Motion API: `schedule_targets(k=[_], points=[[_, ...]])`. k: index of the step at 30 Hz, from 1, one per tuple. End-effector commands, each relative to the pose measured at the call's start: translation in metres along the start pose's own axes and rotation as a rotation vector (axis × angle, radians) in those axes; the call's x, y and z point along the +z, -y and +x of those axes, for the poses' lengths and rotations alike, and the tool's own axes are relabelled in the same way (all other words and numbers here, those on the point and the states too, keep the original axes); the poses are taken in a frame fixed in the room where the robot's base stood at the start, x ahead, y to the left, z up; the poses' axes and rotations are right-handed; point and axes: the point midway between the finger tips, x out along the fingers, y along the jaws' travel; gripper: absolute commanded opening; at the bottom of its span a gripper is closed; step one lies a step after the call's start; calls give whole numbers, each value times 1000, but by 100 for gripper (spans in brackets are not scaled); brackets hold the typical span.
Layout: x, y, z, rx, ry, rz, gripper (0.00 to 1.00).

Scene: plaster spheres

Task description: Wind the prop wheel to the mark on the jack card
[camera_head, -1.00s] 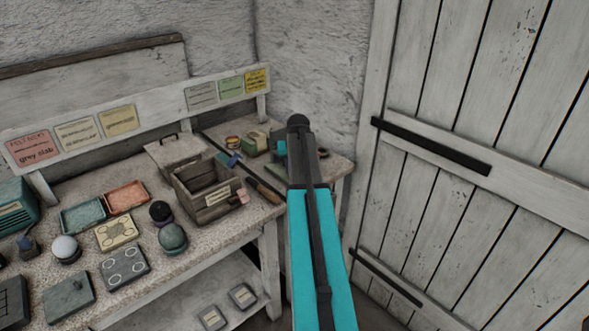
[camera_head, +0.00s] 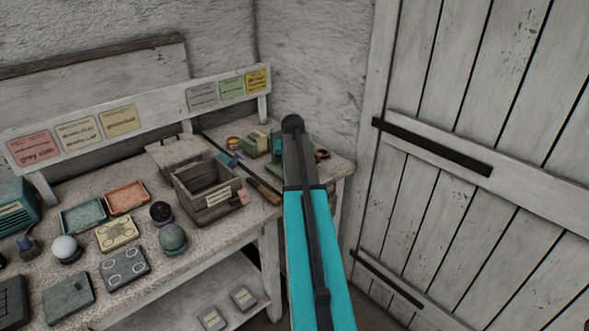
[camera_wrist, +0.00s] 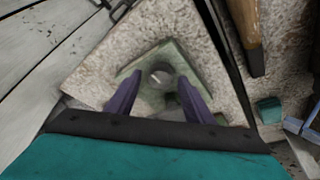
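In the wrist view my gripper (camera_wrist: 160,80) has its two purple fingers apart, with nothing held between them. The fingers point to either side of this round part, and I see no clear contact. No mark on it can be read. In the head view my arm covers this end of the bench. Several cards hang on the rail, including a yellow one (camera_head: 257,81) and a green one (camera_head: 231,87); I cannot tell which is the jack card.
The speckled bench (camera_head: 150,205) holds an open wooden box (camera_head: 204,190), a wooden-handled tool (camera_head: 264,191), trays and spheres left of my arm. The tool handle (camera_wrist: 247,35) lies right of the green block in the wrist view. A plank door (camera_head: 490,130) stands at right.

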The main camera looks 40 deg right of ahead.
Motion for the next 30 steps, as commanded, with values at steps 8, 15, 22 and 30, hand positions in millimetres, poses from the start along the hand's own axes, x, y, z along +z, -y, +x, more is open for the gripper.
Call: schedule_targets(k=[8,15,22,30], points=[[0,0,0,0,0,0,50],[0,0,-6,0,-1,0,50],[1,0,-26,0,-2,-1,50],[1,0,-60,0,-2,-1,50]])
